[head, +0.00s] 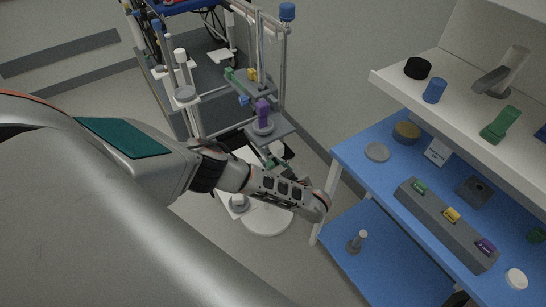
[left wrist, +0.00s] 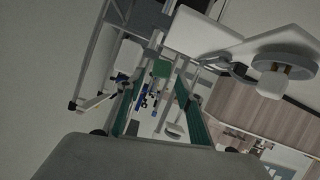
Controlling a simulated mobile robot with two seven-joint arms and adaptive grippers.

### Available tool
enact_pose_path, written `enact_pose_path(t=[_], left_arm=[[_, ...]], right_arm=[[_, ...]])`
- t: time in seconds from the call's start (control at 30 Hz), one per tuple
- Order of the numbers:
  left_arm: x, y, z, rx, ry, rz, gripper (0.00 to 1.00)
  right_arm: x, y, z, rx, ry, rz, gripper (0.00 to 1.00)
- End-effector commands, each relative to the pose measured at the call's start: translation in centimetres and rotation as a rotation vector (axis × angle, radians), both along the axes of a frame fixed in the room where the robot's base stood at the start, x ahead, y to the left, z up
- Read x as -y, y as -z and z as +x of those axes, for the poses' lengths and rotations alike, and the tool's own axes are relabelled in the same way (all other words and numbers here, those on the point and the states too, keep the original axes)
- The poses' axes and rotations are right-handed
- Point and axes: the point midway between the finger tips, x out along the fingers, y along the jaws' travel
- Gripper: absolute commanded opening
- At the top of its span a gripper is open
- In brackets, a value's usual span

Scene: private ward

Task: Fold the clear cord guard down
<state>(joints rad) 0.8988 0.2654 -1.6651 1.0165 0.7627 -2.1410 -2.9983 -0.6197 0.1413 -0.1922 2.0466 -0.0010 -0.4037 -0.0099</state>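I cannot make out the clear cord guard in either view; it may be too transparent or hidden behind my arm. My left arm reaches across the head view to the stand with a white round base (head: 268,222). In the left wrist view, my left gripper (left wrist: 158,100) shows two teal fingers spread apart, with nothing visibly clamped between them. A small green block (left wrist: 161,68) appears beyond the gap between the fingers. In the head view the fingertips are mostly hidden by my wrist. My right gripper is in neither view.
A small grey shelf (head: 284,125) bearing a purple piece (head: 263,111) stands beyond my wrist. A blue bench (head: 372,133) with a grey strip of coloured pieces (head: 440,222) and a white upper shelf (head: 450,92) stand at the right. Grey floor lies open at the left.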

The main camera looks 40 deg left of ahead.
Motion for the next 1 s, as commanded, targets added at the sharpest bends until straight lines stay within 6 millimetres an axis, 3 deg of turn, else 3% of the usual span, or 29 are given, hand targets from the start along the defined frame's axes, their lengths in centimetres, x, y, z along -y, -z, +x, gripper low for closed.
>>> enact_pose_path(t=[0.2,0.43,0.47,0.6,1.0], left_arm=[[-1.17,0.56,0.60,0.000,0.001,0.000,0.36],[-1.21,0.48,0.67,0.002,0.000,-0.002,0.36],[-1.20,0.48,0.66,0.002,0.000,-0.002,0.34],[-1.19,0.49,0.65,0.002,0.000,-0.002,0.00],[-1.23,0.45,0.41,0.041,0.000,-0.020,0.00]], right_arm=[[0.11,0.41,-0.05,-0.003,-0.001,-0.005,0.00],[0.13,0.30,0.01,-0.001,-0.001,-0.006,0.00],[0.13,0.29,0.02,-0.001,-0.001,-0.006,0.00],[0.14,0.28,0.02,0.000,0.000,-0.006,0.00],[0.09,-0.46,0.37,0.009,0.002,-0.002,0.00]])
